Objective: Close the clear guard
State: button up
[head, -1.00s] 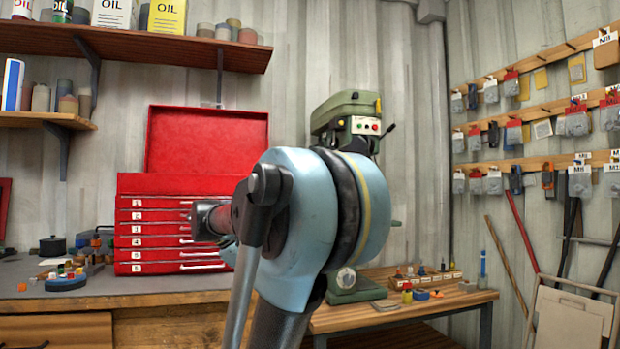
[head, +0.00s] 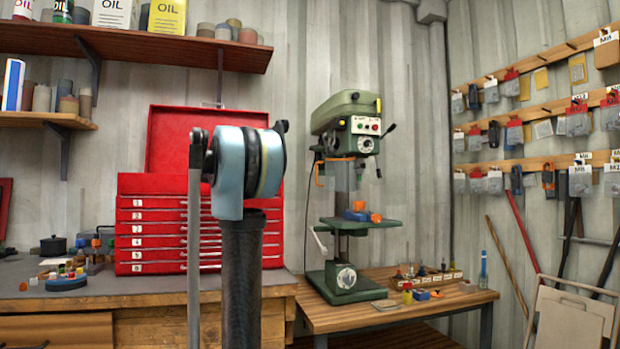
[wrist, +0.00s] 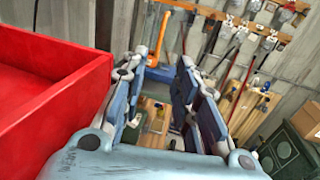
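The clear guard (head: 343,178) is a pale see-through panel under the head of the green drill press (head: 342,112), in the head view. The gripper is not visible in the head view, where my arm stands in front of the red tool chest (head: 160,230). I cannot make out the guard in the wrist view.
A blue vise with orange parts (head: 358,212) sits on the press table. The wooden bench (head: 440,303) holds small tools. A red panel or box edge (wrist: 50,90) is close on the left in the wrist view.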

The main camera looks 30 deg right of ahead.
jog(key=d, duration=1.6)
jog(key=shift+s+d, duration=0.2)
jog(key=shift+s, duration=0.2)
jog(key=shift+c, duration=0.5)
